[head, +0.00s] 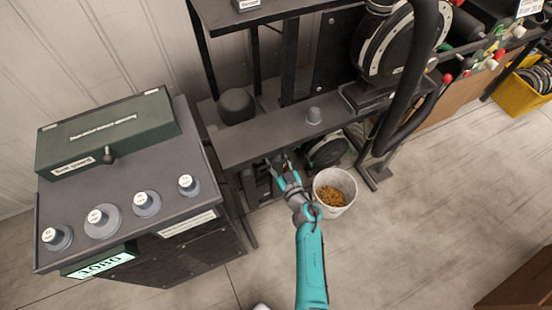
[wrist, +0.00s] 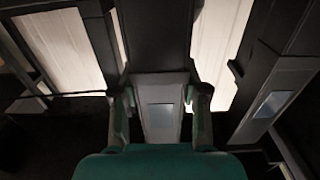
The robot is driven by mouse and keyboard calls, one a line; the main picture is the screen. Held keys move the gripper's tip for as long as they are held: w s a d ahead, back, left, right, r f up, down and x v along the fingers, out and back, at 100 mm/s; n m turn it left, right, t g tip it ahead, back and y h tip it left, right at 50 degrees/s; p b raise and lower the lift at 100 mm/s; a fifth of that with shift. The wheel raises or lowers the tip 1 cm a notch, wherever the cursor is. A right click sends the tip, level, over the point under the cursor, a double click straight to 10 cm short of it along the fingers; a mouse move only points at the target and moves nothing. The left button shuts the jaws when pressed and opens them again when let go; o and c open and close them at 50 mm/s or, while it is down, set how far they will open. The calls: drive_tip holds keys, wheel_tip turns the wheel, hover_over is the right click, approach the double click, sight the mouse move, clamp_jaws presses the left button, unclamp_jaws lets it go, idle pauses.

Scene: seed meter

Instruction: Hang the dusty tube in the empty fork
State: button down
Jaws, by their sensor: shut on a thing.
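My gripper (head: 279,160) reaches in under the front edge of the stand's shelf. In the wrist view my gripper (wrist: 161,102) has its two fingers on either side of a grey tube (wrist: 160,80) with a pale, hazy rectangular window, and is shut on it. The tube looks upright, against a dark post. A second grey tube (wrist: 245,130) with a bluish window shows to the right, apart from my fingers. I cannot make out the empty fork in the shadow, nor whether the held tube touches one.
A white bucket (head: 347,183) of grain stands on the floor right of my arm. The shelf (head: 265,140) lies above my gripper. A dark cabinet (head: 130,205) with weights and a green box (head: 110,135) stands left. A black hose (head: 405,90) hangs right. Front floor is clear.

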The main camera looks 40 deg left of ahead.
drive_tip(key=shift+f, duration=0.4)
drive_tip(key=c, duration=0.5)
unclamp_jaws()
drive_tip(key=shift+f, duration=0.1)
drive_tip(key=v, duration=1.2)
